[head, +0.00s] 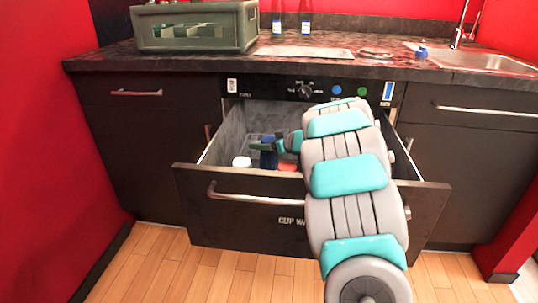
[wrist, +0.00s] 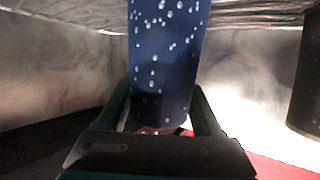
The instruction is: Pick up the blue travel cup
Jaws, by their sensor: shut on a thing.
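The blue travel cup (wrist: 168,50) is upright in the wrist view, dark blue with pale water drops; its top is cut off by the frame. My gripper (wrist: 162,108) has a finger on each side of its lower part and is shut on it. In the head view my gripper (head: 268,145) reaches into the open drawer (head: 312,212), and a small dark blue part of the cup (head: 268,160) shows below it. I cannot tell whether the cup's base touches anything.
A white round item (head: 241,162) and a red item (head: 287,167) are in the drawer near the cup. A dark cylinder (wrist: 308,75) stands at the right in the wrist view, apart from the cup. Pale steam fills the background. The countertop (head: 385,68) overhangs the drawer's back.

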